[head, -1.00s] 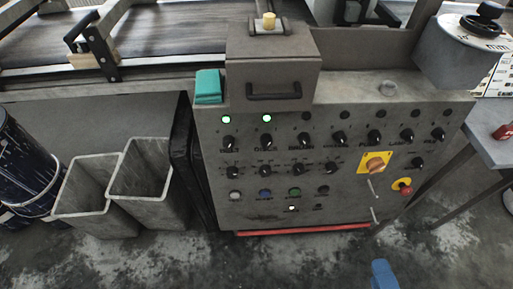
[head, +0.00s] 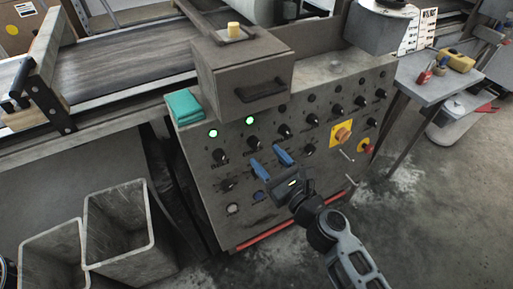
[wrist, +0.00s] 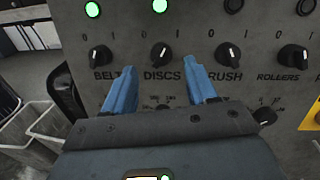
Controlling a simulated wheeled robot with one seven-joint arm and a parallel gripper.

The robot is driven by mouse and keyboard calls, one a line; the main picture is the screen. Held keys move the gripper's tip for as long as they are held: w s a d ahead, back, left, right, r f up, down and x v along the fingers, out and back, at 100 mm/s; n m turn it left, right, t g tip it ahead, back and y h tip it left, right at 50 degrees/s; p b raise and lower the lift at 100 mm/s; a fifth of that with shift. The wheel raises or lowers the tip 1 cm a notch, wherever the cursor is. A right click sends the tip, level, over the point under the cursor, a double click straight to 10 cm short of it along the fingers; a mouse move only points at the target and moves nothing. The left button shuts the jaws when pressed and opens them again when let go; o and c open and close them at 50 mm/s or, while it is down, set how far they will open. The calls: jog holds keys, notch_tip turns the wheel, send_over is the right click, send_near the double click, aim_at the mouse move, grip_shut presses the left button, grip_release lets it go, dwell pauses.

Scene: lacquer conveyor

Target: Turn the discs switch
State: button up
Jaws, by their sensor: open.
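The discs switch (wrist: 160,54) is a black rotary knob above the word DISCS, with 0 and 1 marks over it in the wrist view. It also shows in the upper knob row in the head view (head: 252,143). A lit green lamp (wrist: 160,6) sits above it. My gripper (head: 267,156) is open, its two blue fingers pointing at the panel. In the wrist view my gripper (wrist: 160,67) has its fingertips to the lower left and lower right of the knob, with nothing between them. I cannot tell how far they are from the panel.
The belt knob (wrist: 99,54) is left of the discs switch, and the brush knob (wrist: 228,52) is right, close to the right finger. A yellow-backed switch (head: 341,134) is farther right. Grey bins (head: 118,225) stand on the floor at left. A teal cloth (head: 184,105) lies on the panel top.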

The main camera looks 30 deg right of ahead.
aim_at(257, 147)
jog(key=shift+w+a, duration=0.15)
jog(key=shift+w, duration=2.05)
jog(key=c, duration=1)
